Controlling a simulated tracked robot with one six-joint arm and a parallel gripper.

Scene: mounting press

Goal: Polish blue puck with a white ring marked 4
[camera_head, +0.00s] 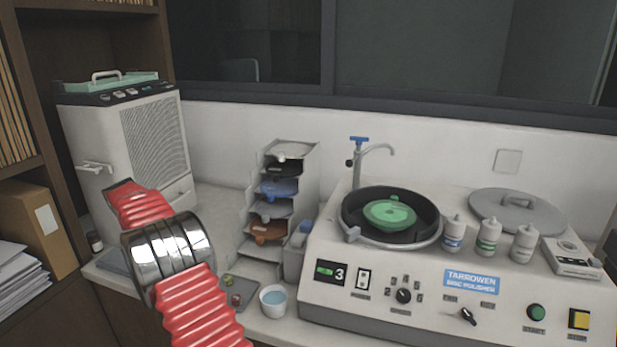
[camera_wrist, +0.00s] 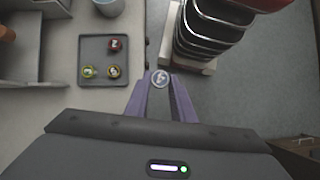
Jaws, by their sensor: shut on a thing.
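In the wrist view my gripper (camera_wrist: 160,85) is shut on a small round puck (camera_wrist: 160,78). The puck shows a white ring and a blue-grey face with a pale mark that looks like a 4. It is held between the purple fingertips, to the right of the tray near the counter edge. The polisher (camera_head: 455,300) stands at the right in the head view. The gripper and held puck cannot be made out in the head view.
A grey tray (camera_wrist: 97,50) holds a red puck (camera_wrist: 115,45) and two yellowish ones. A cup of bluish liquid (camera_head: 273,300) stands left of the polisher. A rack (camera_head: 284,152) holds coloured discs. Several bottles (camera_head: 489,237), a lid (camera_head: 516,211) and a faucet (camera_head: 357,160) are on the polisher.

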